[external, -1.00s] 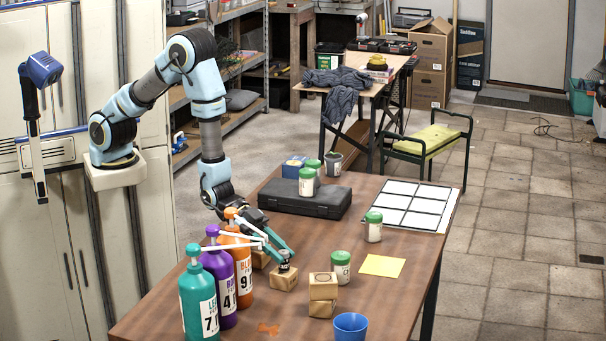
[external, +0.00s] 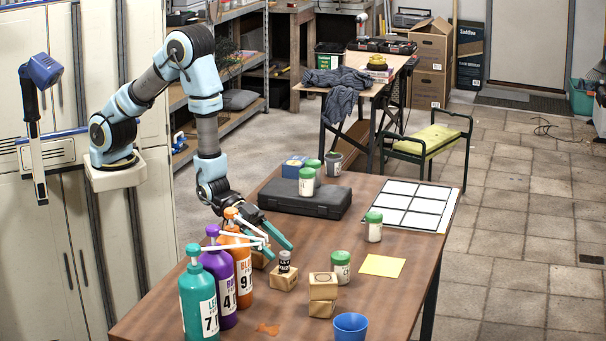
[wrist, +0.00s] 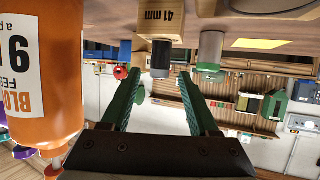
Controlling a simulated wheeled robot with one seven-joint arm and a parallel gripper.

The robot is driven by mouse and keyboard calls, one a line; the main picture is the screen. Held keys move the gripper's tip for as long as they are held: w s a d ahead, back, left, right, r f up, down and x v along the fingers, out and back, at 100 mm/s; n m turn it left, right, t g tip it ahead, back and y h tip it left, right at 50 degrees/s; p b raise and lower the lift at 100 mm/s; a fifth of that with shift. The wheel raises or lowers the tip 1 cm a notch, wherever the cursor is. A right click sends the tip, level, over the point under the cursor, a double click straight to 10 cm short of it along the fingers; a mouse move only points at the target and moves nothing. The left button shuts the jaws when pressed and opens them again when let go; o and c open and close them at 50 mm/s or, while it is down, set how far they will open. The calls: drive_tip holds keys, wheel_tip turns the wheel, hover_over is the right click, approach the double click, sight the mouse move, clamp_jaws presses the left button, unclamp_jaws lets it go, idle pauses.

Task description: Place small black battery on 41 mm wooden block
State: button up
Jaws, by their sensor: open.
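The small black battery (external: 284,262) stands upright on top of a wooden block (external: 284,280). In the wrist view, which is upside down, the battery (wrist: 161,62) rests end-on against the block (wrist: 158,24), which is marked "41 mm". My gripper (external: 282,253) is open and empty, just behind and left of the battery. In the wrist view its two teal fingers (wrist: 160,84) are spread wide, their tips short of the battery, with a gap visible.
Orange (external: 236,262), purple (external: 224,285) and teal (external: 199,305) pump bottles stand close left of my gripper. Stacked blocks (external: 322,291), a green-lidded jar (external: 340,267) and a blue cup (external: 351,328) stand to the right. A black case (external: 305,201) lies behind.

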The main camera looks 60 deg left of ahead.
drive_tip(key=p+v, duration=0.9)
drive_tip(key=v, duration=0.1)
drive_tip(key=shift+r+p, duration=0.15)
drive_tip(key=shift+p, duration=0.25)
drive_tip(key=shift+a, duration=0.1)
